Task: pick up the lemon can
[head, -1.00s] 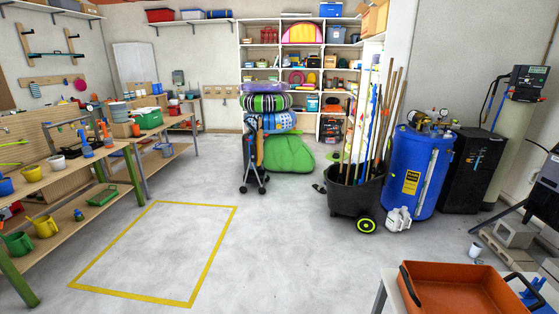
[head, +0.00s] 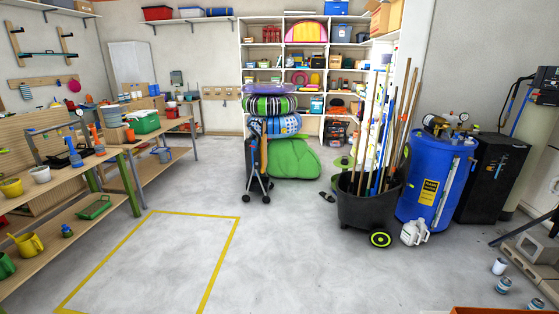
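I cannot pick out a lemon can for certain. Two small cans stand on the floor at the lower right, one nearer the middle (head: 503,285) and one closer to the bottom edge (head: 537,304). Their labels are too small to read. A white cup-like container (head: 498,267) is on the floor just behind them. Neither of my grippers is in view.
An orange tray's rim (head: 505,311) shows at the bottom right edge. Grey blocks (head: 540,250) lie at the right. A black wheeled bin (head: 370,212) and blue tank (head: 430,185) stand behind. A wooden workbench (head: 70,225) is at left. The middle floor is clear.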

